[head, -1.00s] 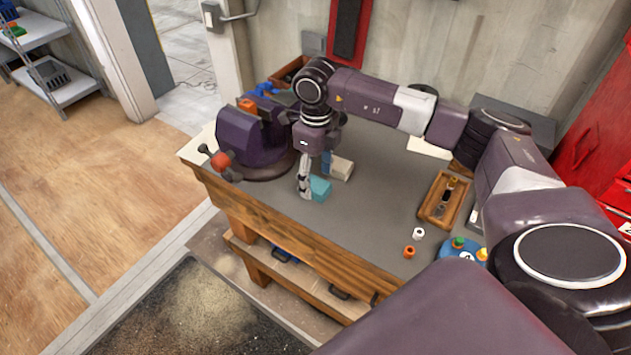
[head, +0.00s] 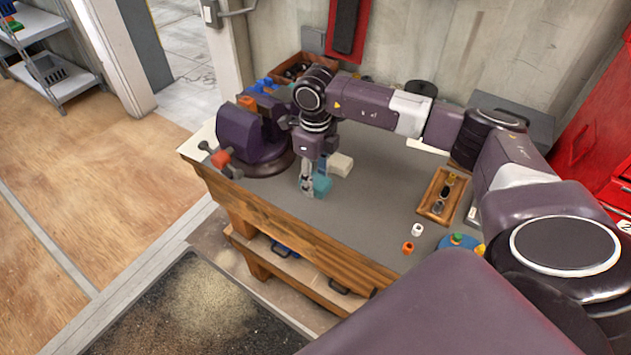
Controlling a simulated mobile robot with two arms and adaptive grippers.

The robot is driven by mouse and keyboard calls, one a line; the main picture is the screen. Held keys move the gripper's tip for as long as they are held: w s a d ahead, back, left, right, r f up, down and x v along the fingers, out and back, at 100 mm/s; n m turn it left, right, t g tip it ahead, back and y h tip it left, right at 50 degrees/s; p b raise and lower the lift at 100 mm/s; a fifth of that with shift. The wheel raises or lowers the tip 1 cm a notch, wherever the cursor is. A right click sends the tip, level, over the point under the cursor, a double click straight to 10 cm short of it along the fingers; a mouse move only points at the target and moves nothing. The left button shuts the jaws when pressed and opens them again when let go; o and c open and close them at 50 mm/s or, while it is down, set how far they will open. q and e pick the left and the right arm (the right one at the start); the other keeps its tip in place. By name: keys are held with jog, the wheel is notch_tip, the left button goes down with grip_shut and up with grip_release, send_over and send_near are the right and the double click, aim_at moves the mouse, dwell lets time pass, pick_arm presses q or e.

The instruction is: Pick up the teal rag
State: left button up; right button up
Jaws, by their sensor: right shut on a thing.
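The teal rag (head: 322,186) is a small folded piece at the workbench, left of centre in the head view. My right gripper (head: 309,186) points down and is shut on the rag, whose right part shows beside the fingers. Part of the rag is hidden behind the fingers. I cannot tell whether the rag still touches the bench top. My left gripper is not in view.
A white block (head: 340,165) lies just behind the rag. A purple vise (head: 252,142) stands to the left. A wooden tray (head: 431,213), an orange cap (head: 407,248) and a white cap (head: 418,230) are to the right. The grey bench top (head: 370,215) between is clear.

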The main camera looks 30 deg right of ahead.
jog(key=shift+w+r, duration=0.1)
jog(key=shift+r, duration=0.5)
notch_tip(320, 180, up, 13)
jog(key=b, duration=0.4)
notch_tip(320, 180, up, 5)
send_over(315, 179)
jog(key=shift+r, duration=0.4)
